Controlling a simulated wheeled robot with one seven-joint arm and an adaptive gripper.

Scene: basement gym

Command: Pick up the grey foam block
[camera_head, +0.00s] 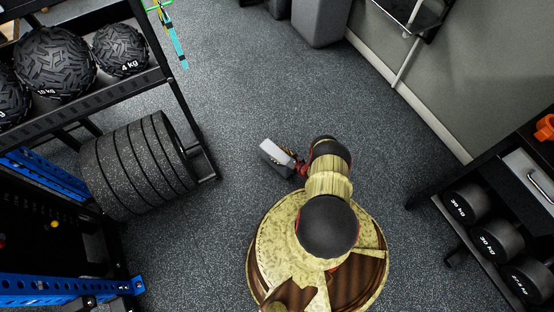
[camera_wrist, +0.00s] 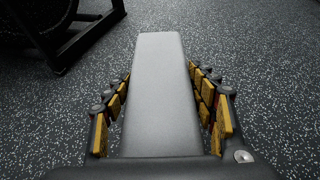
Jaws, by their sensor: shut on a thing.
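The grey foam block (camera_head: 274,155) is a plain, light grey oblong. In the head view it sits at the end of my arm, over the dark speckled floor. In the wrist view the block (camera_wrist: 161,85) runs lengthwise away from the camera between the two fingers of my gripper (camera_wrist: 160,95). The yellow-padded fingers lie along both its long sides, shut on it. My gripper also shows in the head view (camera_head: 292,164), partly hidden by the block and my arm. I cannot tell how far the block is from the floor.
A rack with black medicine balls (camera_head: 55,62) and upright weight plates (camera_head: 138,165) stands at the left. A dumbbell rack (camera_head: 497,240) stands at the right. Grey bins (camera_head: 318,22) are at the back. The floor (camera_head: 240,100) around the block is clear.

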